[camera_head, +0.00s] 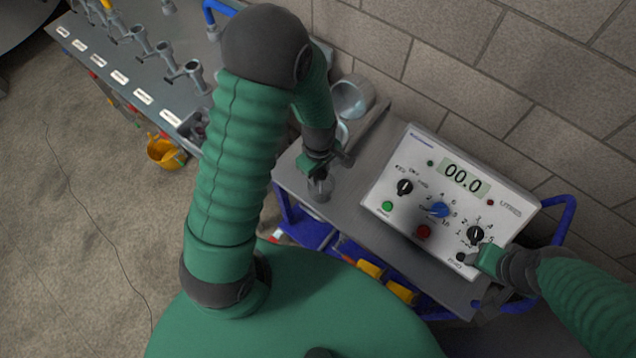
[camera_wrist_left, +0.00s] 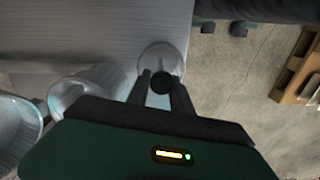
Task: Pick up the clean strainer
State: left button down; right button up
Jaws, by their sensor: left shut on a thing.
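My left gripper (camera_head: 318,178) is shut on a small, pale grey round strainer (camera_head: 319,190), low over the grey cart top near its front left corner. In the left wrist view the fingertips (camera_wrist_left: 162,88) meet at a dark round knob, with the strainer's pale round body (camera_wrist_left: 163,58) beyond it. Whether it touches the cart top is hard to tell. My right gripper (camera_head: 488,260) is at the lower right corner of the control box; its fingers are too small to judge.
A white control box (camera_head: 450,205) reading 00.0 stands on the grey cart (camera_head: 290,178). A tilted metal bowl (camera_head: 352,97) lies behind my left gripper. Two pale vessels, one nearer (camera_wrist_left: 85,88), show in the left wrist view. A bench with taps (camera_head: 140,60) and a yellow bucket (camera_head: 163,153) are left.

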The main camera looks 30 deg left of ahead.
pick_arm(q)
notch_tip(320, 180, up, 4)
jog(key=a+p, duration=0.1)
jog(key=p, duration=0.4)
jog(key=s+p, duration=1.1)
jog(key=s, duration=0.5)
jog(key=shift+a+r, duration=0.35)
jog(key=shift+r, duration=0.05)
jog(key=shift+r, duration=0.1)
